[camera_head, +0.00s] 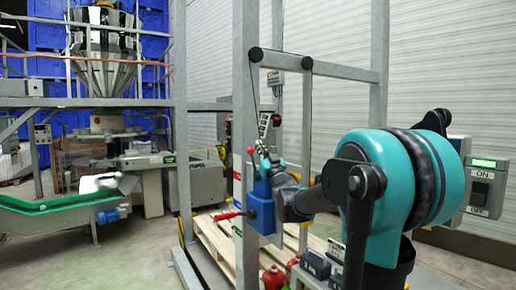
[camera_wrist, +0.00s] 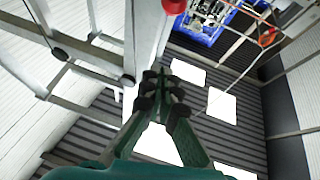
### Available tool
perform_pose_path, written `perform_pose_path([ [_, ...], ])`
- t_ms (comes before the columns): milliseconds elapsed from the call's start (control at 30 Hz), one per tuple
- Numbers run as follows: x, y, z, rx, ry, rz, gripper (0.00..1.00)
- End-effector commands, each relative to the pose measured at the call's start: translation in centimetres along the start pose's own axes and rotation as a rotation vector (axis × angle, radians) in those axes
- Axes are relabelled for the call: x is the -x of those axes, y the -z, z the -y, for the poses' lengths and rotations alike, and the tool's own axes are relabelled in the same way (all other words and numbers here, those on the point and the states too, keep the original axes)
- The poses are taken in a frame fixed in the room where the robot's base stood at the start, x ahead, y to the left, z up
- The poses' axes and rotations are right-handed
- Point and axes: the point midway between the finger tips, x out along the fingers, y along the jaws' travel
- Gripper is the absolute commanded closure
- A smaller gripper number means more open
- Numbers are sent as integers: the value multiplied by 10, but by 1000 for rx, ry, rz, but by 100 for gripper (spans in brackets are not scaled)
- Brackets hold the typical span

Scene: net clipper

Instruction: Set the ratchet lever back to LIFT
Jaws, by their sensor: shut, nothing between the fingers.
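A blue winch box (camera_head: 261,204) is fixed to the grey upright of a steel frame in the head view. A red-handled lever (camera_head: 228,215) sticks out from its left side, close to level. I take it to be the ratchet lever; no LIFT marking is readable. My gripper (camera_head: 262,149) is above the blue box, beside the upright and apart from the red handle. In the wrist view my gripper (camera_wrist: 163,78) is shut and empty, pointing up towards the roof. The lever does not show clearly there, and my arm hides the box's right side.
The frame's upright (camera_head: 246,110) stands close to my arm. A wooden pallet (camera_head: 212,240) and red bottles (camera_head: 273,277) are low beside it. A control box with an ON label (camera_head: 485,188) is at the right. A green-edged conveyor (camera_head: 62,208) stands at the left.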

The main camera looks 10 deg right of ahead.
Motion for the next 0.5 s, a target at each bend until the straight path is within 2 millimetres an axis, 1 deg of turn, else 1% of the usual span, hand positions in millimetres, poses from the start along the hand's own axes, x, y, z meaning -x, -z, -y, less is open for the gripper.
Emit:
perform_pose_path([
  [100,19,7,-1,2,-1,0,100],
  [300,47,16,-2,2,-1,1,100],
  [400,56,20,-3,0,-1,1,100],
  [500,60,21,-3,1,-1,1,100],
])
